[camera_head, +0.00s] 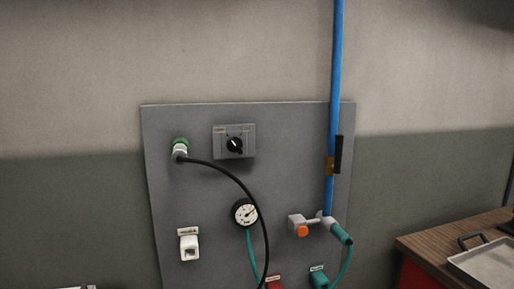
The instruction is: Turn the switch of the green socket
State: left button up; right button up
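A grey panel (290,180) is mounted on the wall ahead. A grey box with a black rotary switch (234,145) sits in its upper part; the knob looks tilted, its exact setting too small to read. A green socket-like box (318,277) with a small label is at the bottom edge, partly cut off. A red box (273,283) is beside it. Neither of my grippers is in view.
A blue vertical pipe (335,80) with a dark lever (338,155) runs down the panel's right side. A gauge (245,212), a white socket (189,245) and an orange knob (302,231) are lower down. A wooden-topped table (430,245) with a metal tray (488,265) stands right.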

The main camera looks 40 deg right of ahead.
aim_at(235, 145)
jog(key=z, duration=1.05)
